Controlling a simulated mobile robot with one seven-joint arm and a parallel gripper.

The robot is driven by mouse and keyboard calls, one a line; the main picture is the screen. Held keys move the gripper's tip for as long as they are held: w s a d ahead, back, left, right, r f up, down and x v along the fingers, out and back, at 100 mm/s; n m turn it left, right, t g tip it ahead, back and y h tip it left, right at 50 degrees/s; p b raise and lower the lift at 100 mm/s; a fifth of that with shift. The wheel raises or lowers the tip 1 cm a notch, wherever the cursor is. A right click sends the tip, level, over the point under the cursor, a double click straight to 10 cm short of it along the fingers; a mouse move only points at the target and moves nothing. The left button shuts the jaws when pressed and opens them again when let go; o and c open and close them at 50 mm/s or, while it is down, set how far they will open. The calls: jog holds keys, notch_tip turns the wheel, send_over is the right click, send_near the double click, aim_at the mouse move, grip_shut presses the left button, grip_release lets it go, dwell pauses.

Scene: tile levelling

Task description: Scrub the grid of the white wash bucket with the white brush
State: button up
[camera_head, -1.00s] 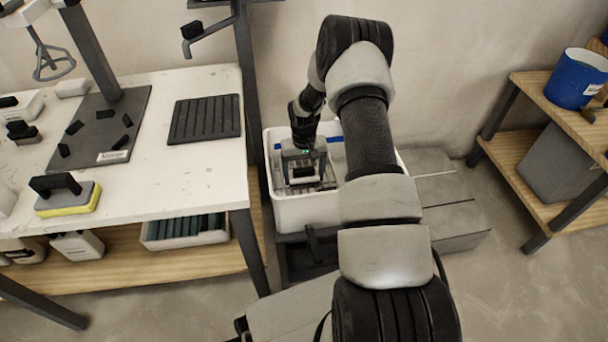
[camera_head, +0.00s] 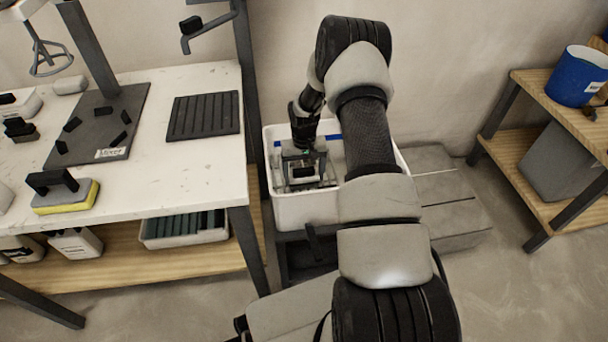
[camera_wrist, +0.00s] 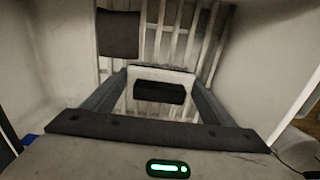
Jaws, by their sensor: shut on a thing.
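The white wash bucket (camera_head: 300,212) stands on a low dark support beside the table. Its slatted grid (camera_wrist: 178,45) shows inside it in the wrist view, with grime-like dark marks on the pale slats. My gripper (camera_head: 303,165) reaches down into the bucket and is shut on the white brush. The brush shows between the fingers in the wrist view as a white body (camera_wrist: 160,74) with a black part in the middle. The brush is over the grid; its underside is hidden, so I cannot tell whether it touches the slats.
A dark flat piece (camera_wrist: 118,33) lies over part of the grid. The bucket walls close in on both sides. The white table (camera_head: 190,185) with a yellow-edged sponge float (camera_head: 66,192) stands left. A shelf with a blue bucket (camera_head: 575,77) stands right.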

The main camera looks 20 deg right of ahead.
aim_at(317, 179)
jog(key=shift+w+a+f+b, duration=0.1)
jog(key=shift+w+a+b, duration=0.3)
jog(key=shift+w, duration=0.2)
jog(key=shift+w+a+f+b, duration=0.1)
jog(key=shift+w+a+b, duration=0.2)
jog(key=shift+w+b, duration=0.2)
jog(key=shift+w+a+r, duration=0.1)
jog(key=shift+w+a, duration=0.35)
jog(key=shift+w, duration=0.25)
jog(key=shift+w+a, duration=0.4)
jog(key=shift+w, duration=0.25)
jog(key=shift+s+d+r, duration=0.1)
jog(key=shift+s+d, duration=0.1)
jog(key=shift+d, duration=0.85)
jog(key=shift+s+d+r, duration=0.1)
jog(key=shift+s+d, duration=0.05)
jog(key=shift+d, duration=0.85)
